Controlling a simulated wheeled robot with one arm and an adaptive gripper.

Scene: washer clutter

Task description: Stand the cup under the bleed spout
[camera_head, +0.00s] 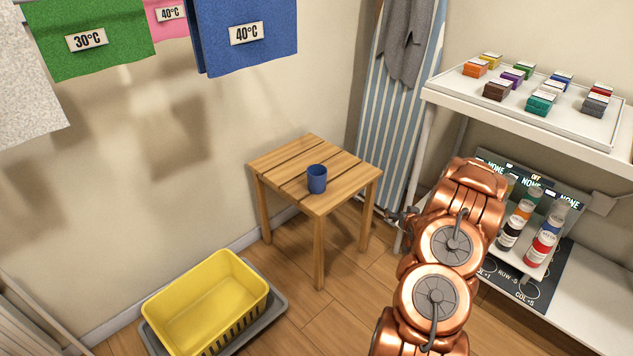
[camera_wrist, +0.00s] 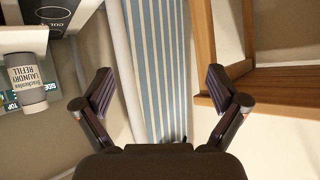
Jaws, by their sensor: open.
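The blue cup (camera_head: 317,179) stands upright on the slatted wooden stool (camera_head: 283,163), near the stool's middle. My gripper (camera_wrist: 159,85) is open and empty, with its two dark fingers wide apart in the wrist view. In the head view its end shows small, to the right of the stool and apart from the cup, partly hidden by my copper arm. The stool's wooden frame (camera_wrist: 285,80) shows at the right of the wrist view; the cup does not show there. I cannot make out a bleed spout in either view.
A striped ironing board (camera_head: 390,115) leans behind the stool; it also fills the middle of the wrist view (camera_wrist: 158,60). Right is a white shelf unit (camera_head: 540,135) with coloured blocks and refill bottles. A yellow basket (camera_head: 205,300) sits on the floor. Labelled cloths hang above.

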